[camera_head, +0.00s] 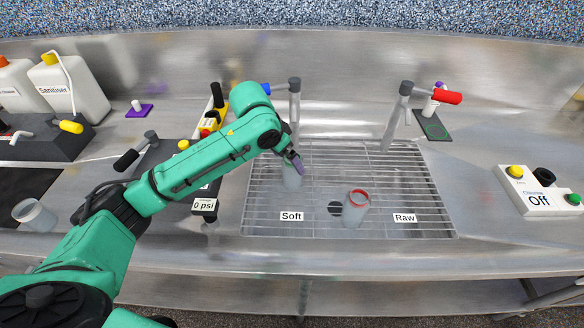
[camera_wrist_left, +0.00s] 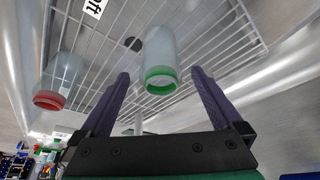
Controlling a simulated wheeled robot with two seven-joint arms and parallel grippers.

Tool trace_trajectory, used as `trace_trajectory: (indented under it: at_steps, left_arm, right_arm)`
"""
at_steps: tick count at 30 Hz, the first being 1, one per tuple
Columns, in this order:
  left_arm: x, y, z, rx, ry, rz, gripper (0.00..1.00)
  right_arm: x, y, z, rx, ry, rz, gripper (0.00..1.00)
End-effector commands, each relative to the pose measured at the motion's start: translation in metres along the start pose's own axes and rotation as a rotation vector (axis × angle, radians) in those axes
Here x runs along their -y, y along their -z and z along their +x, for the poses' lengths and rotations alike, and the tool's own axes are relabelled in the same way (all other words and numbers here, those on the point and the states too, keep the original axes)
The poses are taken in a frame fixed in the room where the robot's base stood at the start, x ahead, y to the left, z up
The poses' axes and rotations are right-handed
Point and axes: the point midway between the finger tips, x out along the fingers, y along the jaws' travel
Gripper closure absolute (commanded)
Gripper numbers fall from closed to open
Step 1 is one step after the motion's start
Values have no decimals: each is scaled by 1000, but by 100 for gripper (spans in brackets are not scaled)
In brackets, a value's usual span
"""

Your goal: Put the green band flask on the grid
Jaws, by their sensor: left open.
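The green band flask (camera_wrist_left: 160,52) is a frosted, translucent cylinder with a green ring at its mouth. In the head view its pale body (camera_head: 292,180) stands on the left part of the wire grid (camera_head: 400,185), behind the "Soft" label, its top partly hidden by my gripper. My left gripper (camera_head: 297,164) is at the flask's top, with purple fingers. In the left wrist view the fingers (camera_wrist_left: 160,74) are open, one on each side of the green ring, with gaps showing. My right gripper is not in view.
A red band flask (camera_head: 356,208) stands on the grid near the "Raw" label; it also shows in the left wrist view (camera_wrist_left: 62,78). Two taps (camera_head: 295,100) (camera_head: 398,110) rise behind the grid. A loose clear cup (camera_head: 35,214) is at far left. The grid's right side is free.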

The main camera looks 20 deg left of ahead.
Motion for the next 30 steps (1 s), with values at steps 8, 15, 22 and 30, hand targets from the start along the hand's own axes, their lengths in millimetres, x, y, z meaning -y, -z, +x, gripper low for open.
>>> trace_trajectory:
  at_steps: [8, 15, 22, 30]
  left_arm:
    - [0, 0, -58, -1, 1, -1, 0]
    - [0, 0, -64, 2, 0, 0, 0]
    - [0, 0, -64, 1, 0, 0, 0]
    - [0, 19, -110, 1, 0, 0, 0]
  right_arm:
    - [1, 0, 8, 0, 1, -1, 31]
    - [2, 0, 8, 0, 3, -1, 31]
    - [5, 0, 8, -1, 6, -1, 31]
    - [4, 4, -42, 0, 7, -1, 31]
